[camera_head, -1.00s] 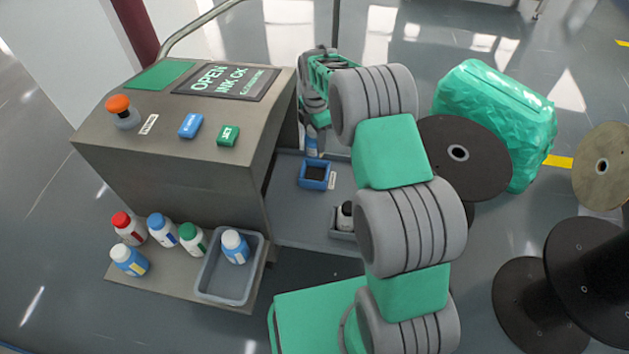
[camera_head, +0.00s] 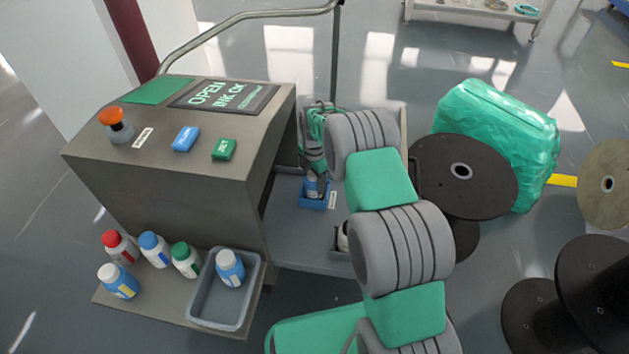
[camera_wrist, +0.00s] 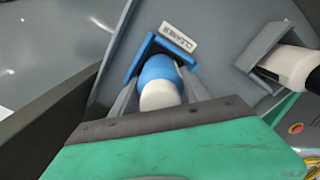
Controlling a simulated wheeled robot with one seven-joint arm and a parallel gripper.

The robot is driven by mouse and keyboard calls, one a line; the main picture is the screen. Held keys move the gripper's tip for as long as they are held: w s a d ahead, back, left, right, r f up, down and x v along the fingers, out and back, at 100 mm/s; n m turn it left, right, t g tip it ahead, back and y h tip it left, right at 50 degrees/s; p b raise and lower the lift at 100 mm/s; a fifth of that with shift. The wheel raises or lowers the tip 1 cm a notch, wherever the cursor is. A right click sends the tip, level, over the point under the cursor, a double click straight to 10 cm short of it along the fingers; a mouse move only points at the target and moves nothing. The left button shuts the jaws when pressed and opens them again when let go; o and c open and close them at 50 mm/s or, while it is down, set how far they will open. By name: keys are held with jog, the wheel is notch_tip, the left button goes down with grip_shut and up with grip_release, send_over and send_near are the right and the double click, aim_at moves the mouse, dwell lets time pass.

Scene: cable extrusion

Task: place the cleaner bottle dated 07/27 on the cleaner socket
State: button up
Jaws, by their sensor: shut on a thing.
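My gripper (camera_head: 313,172) is shut on a blue bottle (camera_head: 312,186) with a white cap, which also shows in the wrist view (camera_wrist: 158,88). The bottle stands about upright at the blue square socket (camera_head: 316,205) on the grey shelf. In the wrist view the socket's blue rim (camera_wrist: 150,47) shows behind and beside the bottle, next to a white label (camera_wrist: 178,37). The bottle's lower end is within the socket's outline; I cannot tell whether it rests on the bottom. The date on the bottle cannot be read.
A grey holder (camera_wrist: 268,62) with another white-capped bottle (camera_wrist: 293,68) is to the right. The sloped control panel (camera_head: 90,160) rises left of my gripper.

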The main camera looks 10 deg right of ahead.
jog(key=o, duration=1.6)
notch_tip(320, 180, up, 12)
jog(key=p, duration=0.4)
jog(key=s+r+m+t, duration=0.1)
jog(key=s+r+m, duration=1.1)
jog(key=s+r, duration=0.2)
jog(key=s+m, duration=0.3)
jog(key=s, duration=0.2)
jog(key=s+m, duration=0.4)
jog(key=s, duration=0.1)
jog(key=s+m+t, duration=0.1)
jog(key=s+m, duration=0.2)
jog(key=s, duration=0.3)
jog(key=shift+a+m, duration=0.1)
jog(key=shift+m, duration=0.2)
